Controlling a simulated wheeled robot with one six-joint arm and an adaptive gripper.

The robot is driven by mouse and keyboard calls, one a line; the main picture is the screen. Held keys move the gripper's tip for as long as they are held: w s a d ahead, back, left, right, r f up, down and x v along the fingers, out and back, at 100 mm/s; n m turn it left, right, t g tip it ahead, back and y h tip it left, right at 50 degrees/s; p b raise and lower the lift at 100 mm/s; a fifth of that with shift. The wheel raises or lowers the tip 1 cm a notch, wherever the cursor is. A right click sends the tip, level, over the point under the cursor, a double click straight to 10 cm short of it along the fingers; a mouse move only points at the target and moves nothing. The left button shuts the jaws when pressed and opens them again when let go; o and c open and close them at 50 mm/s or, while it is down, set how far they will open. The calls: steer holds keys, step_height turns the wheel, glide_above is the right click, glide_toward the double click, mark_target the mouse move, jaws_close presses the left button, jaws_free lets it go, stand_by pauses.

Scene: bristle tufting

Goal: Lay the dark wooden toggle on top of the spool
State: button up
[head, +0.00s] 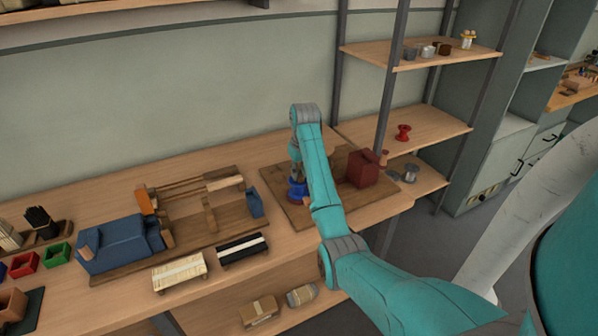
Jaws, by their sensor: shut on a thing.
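My gripper (296,174) points down over the wooden board at the right part of the bench, partly hidden by my own arm. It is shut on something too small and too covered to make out. A blue round piece (297,189), which looks like a spool, is directly below the gripper, with a reddish part at its foot. I cannot tell whether the gripper touches it. The dark wooden toggle cannot be picked out in this view. A red spool (403,132) stands apart on the shelf at the right.
A dark red block (363,169) stands on the board (270,182), right of my arm. A blue machine (120,243) is at the left, with a small blue bin (255,203) at its right end.

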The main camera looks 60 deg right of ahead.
steer(key=shift+f, duration=0.25)
stand_by(0.6)
steer(key=o, duration=0.9)
steer(key=shift+c, duration=0.2)
